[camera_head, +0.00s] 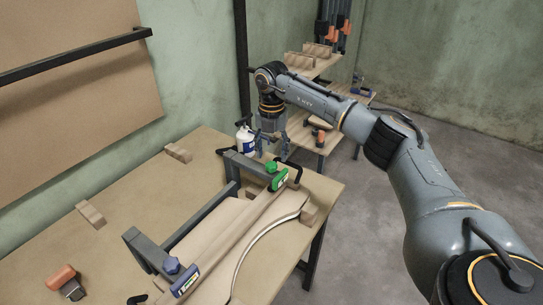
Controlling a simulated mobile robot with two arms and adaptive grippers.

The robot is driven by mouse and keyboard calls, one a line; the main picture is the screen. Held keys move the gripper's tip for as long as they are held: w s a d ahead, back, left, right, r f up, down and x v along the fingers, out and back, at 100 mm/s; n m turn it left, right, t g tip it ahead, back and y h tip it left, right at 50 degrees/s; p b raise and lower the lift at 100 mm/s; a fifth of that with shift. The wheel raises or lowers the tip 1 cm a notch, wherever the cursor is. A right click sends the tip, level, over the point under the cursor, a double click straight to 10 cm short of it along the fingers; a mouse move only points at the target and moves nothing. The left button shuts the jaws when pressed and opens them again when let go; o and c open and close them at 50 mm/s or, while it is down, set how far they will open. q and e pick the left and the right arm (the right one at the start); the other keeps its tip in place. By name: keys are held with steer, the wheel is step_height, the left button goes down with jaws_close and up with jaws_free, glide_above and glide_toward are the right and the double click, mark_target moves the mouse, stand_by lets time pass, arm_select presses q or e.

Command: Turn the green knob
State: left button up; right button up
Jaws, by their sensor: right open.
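The green knob (271,167) sits on top of the far end of a clamp frame on the workbench, above a green end piece (279,180). My right gripper (272,154) points down at the far end of the frame, just behind the knob in the picture. Its fingers are open with nothing seen between them. I cannot tell how far the fingertips are from the knob. My left gripper is out of view.
The clamp frame (208,207) holds curved boards (222,235) on the workbench (120,189). A white bottle (246,140) stands close behind. Wood blocks and an orange-handled tool (62,281) lie left. Shelves (312,133) stand behind my right arm.

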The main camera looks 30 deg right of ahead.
mark_target(271, 164)
steer(key=shift+f+p, duration=0.4)
steer(key=shift+f, duration=1.5)
steer(key=shift+a, duration=0.1)
steer(key=c, duration=1.1)
